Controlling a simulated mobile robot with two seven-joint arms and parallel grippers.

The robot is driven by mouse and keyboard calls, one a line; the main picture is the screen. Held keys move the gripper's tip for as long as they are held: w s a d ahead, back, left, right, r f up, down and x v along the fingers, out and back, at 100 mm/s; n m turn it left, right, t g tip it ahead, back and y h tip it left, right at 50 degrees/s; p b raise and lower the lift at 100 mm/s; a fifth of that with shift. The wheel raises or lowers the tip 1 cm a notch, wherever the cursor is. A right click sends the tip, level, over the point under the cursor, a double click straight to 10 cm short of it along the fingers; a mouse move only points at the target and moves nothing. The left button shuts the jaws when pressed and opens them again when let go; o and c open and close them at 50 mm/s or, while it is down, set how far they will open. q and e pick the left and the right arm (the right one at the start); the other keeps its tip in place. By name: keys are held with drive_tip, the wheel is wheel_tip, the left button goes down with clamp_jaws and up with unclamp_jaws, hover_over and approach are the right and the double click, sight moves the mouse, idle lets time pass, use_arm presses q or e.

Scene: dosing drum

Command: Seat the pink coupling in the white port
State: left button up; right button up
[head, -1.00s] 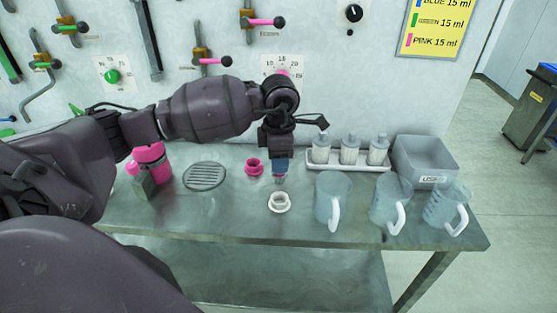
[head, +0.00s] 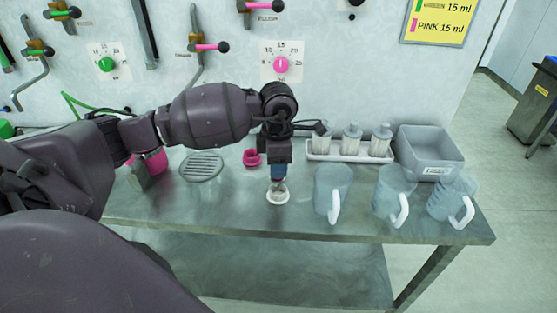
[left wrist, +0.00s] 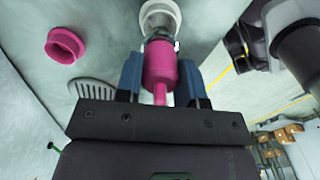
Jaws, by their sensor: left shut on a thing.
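My left gripper (head: 278,174) is shut on the pink coupling, directly above the white port (head: 277,197). In the left wrist view the pink coupling (left wrist: 160,66) sits between the blue fingertips. Its clear, metallic-looking nose points at the white port (left wrist: 158,10) and overlaps its opening. I cannot tell how far the nose is inside the ring. In the head view the fingers mostly hide the coupling. My right gripper is not in view.
A pink port (head: 251,158) is just behind and left of the white one. A round drain grille (head: 201,166) lies farther left. Clear jugs (head: 332,188) stand to the right, with a tray of bottles (head: 350,153) and a grey bin (head: 428,152) behind.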

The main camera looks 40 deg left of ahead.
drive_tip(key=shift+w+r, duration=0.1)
use_arm(q)
drive_tip(key=shift+f, duration=0.15)
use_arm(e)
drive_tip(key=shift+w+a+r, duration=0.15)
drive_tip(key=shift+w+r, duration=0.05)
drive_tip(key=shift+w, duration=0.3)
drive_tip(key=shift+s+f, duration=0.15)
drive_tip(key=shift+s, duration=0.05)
use_arm(q)
drive_tip(key=shift+f, duration=0.15)
drive_tip(key=shift+f+b, duration=0.1)
drive_tip(key=shift+b, duration=0.25)
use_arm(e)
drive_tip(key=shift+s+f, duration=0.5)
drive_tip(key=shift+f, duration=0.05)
